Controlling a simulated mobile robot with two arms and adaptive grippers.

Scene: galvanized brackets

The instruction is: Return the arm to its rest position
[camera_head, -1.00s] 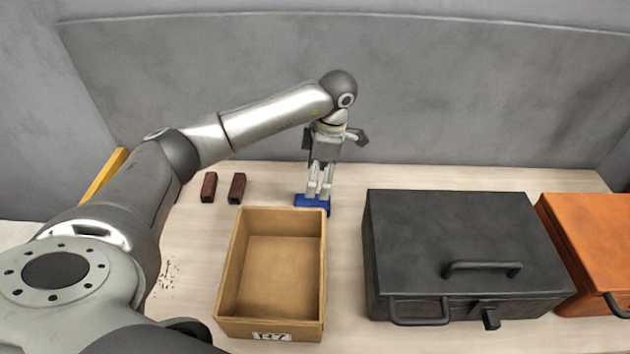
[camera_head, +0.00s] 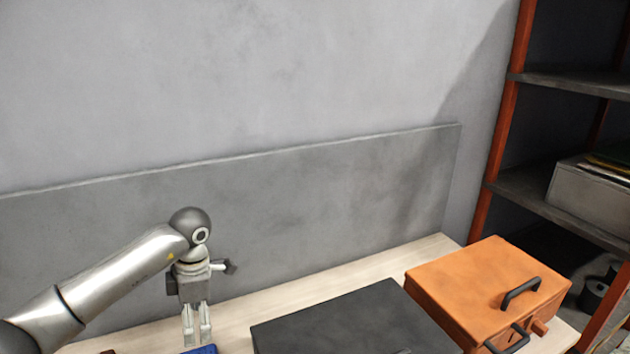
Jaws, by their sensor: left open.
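My left arm comes in from the lower left. Its gripper (camera_head: 197,325) points down with its fingers apart, above the workbench (camera_head: 240,309). A blue object (camera_head: 203,350) lies just below the fingertips, cut off by the bottom edge of the view. I cannot tell whether the fingers touch it. My right gripper is not in view.
A black case (camera_head: 345,322) and an orange toolbox (camera_head: 490,285) with a black handle stand on the bench to the right. A grey back panel (camera_head: 330,195) runs behind the bench. A red-framed shelf (camera_head: 500,125) with a grey box (camera_head: 588,195) stands at far right.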

